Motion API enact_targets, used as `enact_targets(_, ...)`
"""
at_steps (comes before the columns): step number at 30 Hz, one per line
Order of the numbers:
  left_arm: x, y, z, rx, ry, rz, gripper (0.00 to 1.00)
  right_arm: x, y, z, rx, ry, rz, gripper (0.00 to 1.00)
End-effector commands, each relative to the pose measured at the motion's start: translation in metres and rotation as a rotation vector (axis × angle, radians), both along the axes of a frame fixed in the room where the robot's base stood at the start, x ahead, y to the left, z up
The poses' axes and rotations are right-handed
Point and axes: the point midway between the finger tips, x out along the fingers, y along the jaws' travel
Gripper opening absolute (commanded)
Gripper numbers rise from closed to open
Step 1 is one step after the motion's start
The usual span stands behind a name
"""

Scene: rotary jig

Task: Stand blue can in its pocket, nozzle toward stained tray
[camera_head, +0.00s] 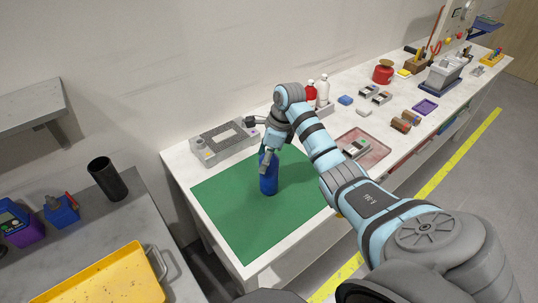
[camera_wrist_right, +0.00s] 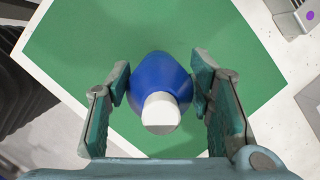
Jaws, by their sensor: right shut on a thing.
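The blue can (camera_head: 268,183) is upright over the green mat (camera_head: 225,205); I cannot tell whether its base touches the mat. My right gripper (camera_head: 268,158) comes down from above and is shut on its upper part. In the right wrist view, the blue can (camera_wrist_right: 160,80) with its white cap (camera_wrist_right: 160,113) is between the two fingers (camera_wrist_right: 160,92). A red bottle (camera_head: 311,93) and a white bottle (camera_head: 323,92) stand in a grey holder behind my right arm; pockets there are mostly hidden. A pinkish, blotchy tray (camera_head: 377,143) lies right of my arm. My left gripper is out of view.
A grey metal fixture (camera_head: 222,143) sits at the mat's back edge. A speckled yellow tray (camera_head: 105,280) and a black cup (camera_head: 107,178) are on the left grey bench. Several small items crowd the bench at the right. The mat around the can is clear.

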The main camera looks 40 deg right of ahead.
Motion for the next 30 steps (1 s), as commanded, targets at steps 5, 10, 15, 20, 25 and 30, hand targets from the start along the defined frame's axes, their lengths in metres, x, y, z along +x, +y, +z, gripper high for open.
enact_targets(5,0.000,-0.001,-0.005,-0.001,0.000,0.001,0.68,0.002,0.002,-0.005,-0.001,-0.002,0.004,0.00)
enact_targets(10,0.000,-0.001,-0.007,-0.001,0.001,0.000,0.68,0.002,0.001,-0.007,-0.001,-0.002,0.004,0.00)
enact_targets(15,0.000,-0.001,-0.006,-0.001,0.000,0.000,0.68,0.001,0.001,-0.007,-0.001,-0.002,0.003,0.68)
enact_targets(20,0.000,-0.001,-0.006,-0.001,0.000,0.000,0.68,0.001,0.001,-0.006,-0.001,-0.002,0.003,0.68)
enact_targets(25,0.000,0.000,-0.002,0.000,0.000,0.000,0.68,0.001,0.001,-0.002,0.000,-0.002,0.002,0.68)
enact_targets(30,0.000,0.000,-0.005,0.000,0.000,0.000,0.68,-0.004,-0.006,0.026,-0.004,-0.008,0.002,0.68)
